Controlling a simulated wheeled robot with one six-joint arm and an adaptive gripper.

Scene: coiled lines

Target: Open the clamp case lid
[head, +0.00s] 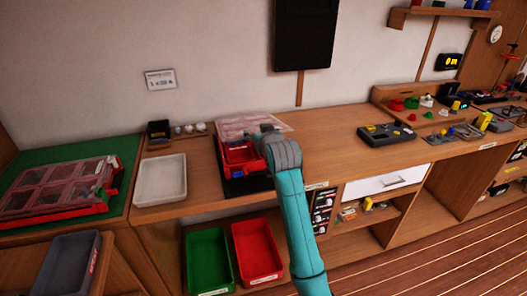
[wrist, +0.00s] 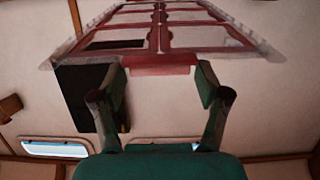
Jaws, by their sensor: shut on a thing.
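The clamp case (head: 240,158) is a red box on a dark mat on the wooden bench, in the middle of the head view. Its clear, red-framed lid (head: 240,124) stands up off the box toward the wall, so part of the red inside shows. In the wrist view the lid (wrist: 165,38) spreads across the top, with its red front tab (wrist: 160,66) between my fingers. In the head view my gripper (head: 268,140) is at the lid's right front; my wrist hides part of the case.
A second red case with a clear lid (head: 60,188) lies on a green mat at left. A white tray (head: 160,180) sits beside the clamp case. Green (head: 207,258) and red (head: 257,248) bins stand below. A dark device (head: 393,134) lies right; the bench between is clear.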

